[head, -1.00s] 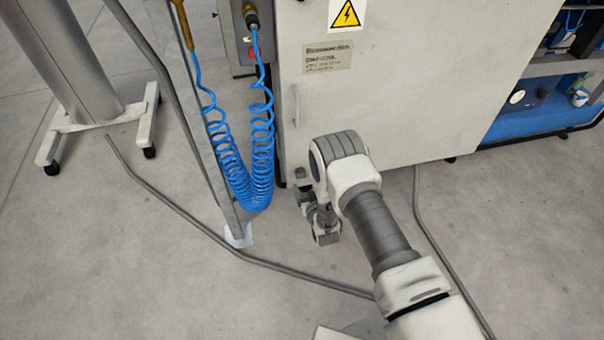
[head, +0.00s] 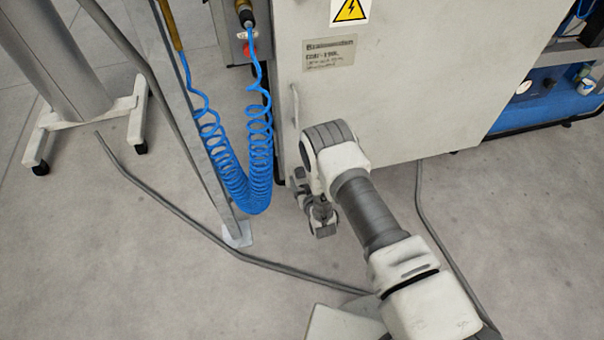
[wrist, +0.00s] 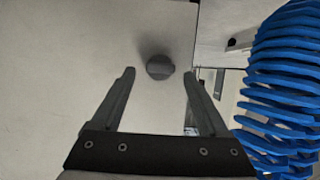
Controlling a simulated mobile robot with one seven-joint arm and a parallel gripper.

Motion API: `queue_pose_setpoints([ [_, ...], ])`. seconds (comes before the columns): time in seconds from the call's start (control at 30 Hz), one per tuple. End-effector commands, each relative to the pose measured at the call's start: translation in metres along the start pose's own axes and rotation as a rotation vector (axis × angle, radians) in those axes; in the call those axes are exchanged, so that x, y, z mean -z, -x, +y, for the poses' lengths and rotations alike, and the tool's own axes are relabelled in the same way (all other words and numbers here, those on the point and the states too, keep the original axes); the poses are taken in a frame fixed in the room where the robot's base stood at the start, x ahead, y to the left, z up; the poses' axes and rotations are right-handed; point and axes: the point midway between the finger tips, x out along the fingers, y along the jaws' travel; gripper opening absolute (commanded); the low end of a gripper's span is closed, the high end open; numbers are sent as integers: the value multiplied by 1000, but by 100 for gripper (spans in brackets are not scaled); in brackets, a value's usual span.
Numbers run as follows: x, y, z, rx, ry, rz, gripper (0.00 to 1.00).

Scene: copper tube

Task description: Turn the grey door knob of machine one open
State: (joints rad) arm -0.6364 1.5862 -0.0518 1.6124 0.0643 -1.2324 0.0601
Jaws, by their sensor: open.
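The grey door knob (wrist: 160,67) shows in the wrist view on a pale machine panel (wrist: 70,60). It is round with a small ridge across it. My gripper (wrist: 159,74) is open, with one finger on each side of the knob in the picture. Neither finger appears to touch it, and the depth between them is hard to tell. In the head view the pale machine cabinet (head: 420,70) carries a yellow warning sign and a label plate. My arm hides part of its lower left side, and the knob cannot be made out there.
A coiled blue hose (head: 258,165) hangs just left of the cabinet; in the wrist view it is close on the right (wrist: 290,75). A grey post (head: 205,140) stands beside it. A grey tube (head: 200,222) runs along the floor. Open floor lies at lower left.

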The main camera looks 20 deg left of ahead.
Motion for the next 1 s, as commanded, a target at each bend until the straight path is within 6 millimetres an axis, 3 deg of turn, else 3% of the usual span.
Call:
queue_pose_setpoints([
  [0.53, -4, 2, 0, 0, 0, -1, 76],
  [0.9, -3, 2, 0, 0, 0, -1, 9],
  [0.97, -3, 2, 0, 0, 0, -1, 0],
  [1.0, -3, 2, 0, 0, 0, -1, 0],
])
